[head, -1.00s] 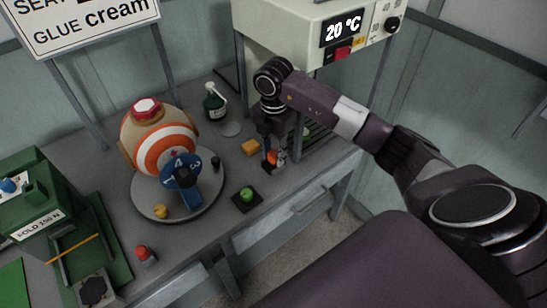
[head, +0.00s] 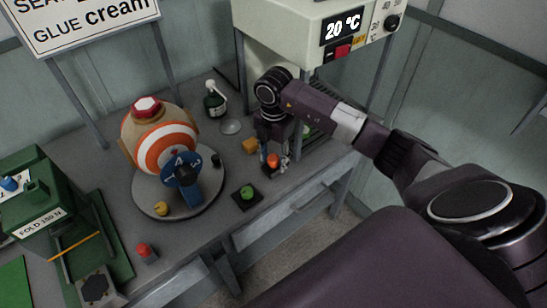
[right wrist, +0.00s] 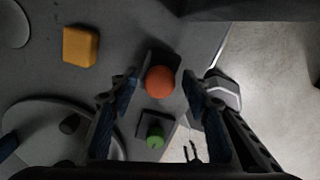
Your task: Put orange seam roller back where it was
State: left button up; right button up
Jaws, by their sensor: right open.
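The orange seam roller shows as a round orange top (head: 273,160) over a dark base near the table's front right edge. In the right wrist view its orange top (right wrist: 160,81) lies between the fingertips, with gaps on both sides. My right gripper (head: 274,154) points down over it, open, with nothing visibly clamped. The gripper partly hides the roller in the head view, and I cannot tell whether its base rests fully on the table. My left gripper is not in view.
A green button on a dark base (head: 246,194) and a yellow-orange block (head: 250,146) stand close by. The striped ball (head: 165,146) sits on a grey turntable (head: 150,203) to the left. The machine under the 20 °C display (head: 300,32) rises behind my right arm.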

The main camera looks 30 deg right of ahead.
aim_at(273, 158)
notch_tip(273, 158, up, 8)
jog(key=shift+f+b, duration=0.1)
jog(key=shift+b, duration=0.75)
jog(key=shift+s+a, duration=0.1)
